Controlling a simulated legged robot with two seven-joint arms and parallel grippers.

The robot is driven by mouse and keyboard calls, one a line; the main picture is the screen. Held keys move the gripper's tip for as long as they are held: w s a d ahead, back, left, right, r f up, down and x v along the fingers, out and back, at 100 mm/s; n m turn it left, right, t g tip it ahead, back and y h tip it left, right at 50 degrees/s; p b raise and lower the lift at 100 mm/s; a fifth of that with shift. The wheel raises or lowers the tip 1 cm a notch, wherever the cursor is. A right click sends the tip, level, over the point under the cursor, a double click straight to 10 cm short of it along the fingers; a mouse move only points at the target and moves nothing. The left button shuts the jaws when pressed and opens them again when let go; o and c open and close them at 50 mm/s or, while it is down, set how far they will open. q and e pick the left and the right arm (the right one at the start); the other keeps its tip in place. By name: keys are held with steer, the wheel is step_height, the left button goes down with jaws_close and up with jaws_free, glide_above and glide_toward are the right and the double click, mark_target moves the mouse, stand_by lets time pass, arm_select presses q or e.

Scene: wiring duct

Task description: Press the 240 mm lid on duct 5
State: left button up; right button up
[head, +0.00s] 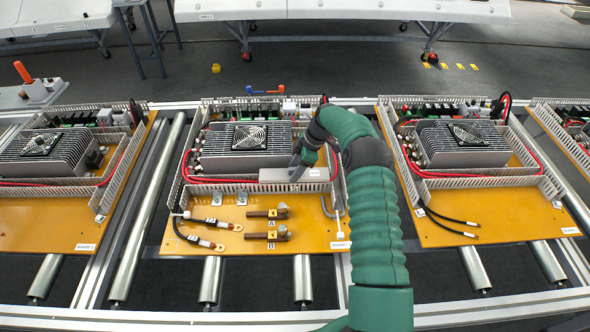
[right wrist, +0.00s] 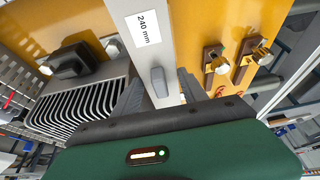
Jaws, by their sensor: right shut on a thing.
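The 240 mm lid is a light grey strip with a white "240 mm" label in the right wrist view (right wrist: 145,50); a small grey knob stands on it. In the head view the lid (head: 309,174) lies along the right part of the slotted front duct (head: 222,186) of the middle board. My right gripper (head: 297,163) is shut on the lid; its dark fingers (right wrist: 160,88) sit on either side of the strip. I cannot tell whether the lid is seated on the duct or just above it. No duct number is readable. My left gripper is not in view.
The middle orange board (head: 320,237) carries a finned unit with a fan (head: 250,137), red cables, black cables with lugs (head: 205,243) and two brass terminals (head: 268,213). Similar boards stand left and right. Rollers (head: 210,281) run between rails.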

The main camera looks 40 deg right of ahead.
steer(key=shift+f+b, duration=0.7)
steer(key=shift+f, duration=0.45)
steer(key=o, duration=1.4)
steer(key=shift+o, duration=0.2)
steer(key=shift+r, duration=0.1)
steer(key=shift+d+r, duration=0.15)
steer(key=shift+r, duration=0.15)
steer(key=v, duration=1.6)
steer(key=shift+f, duration=0.1)
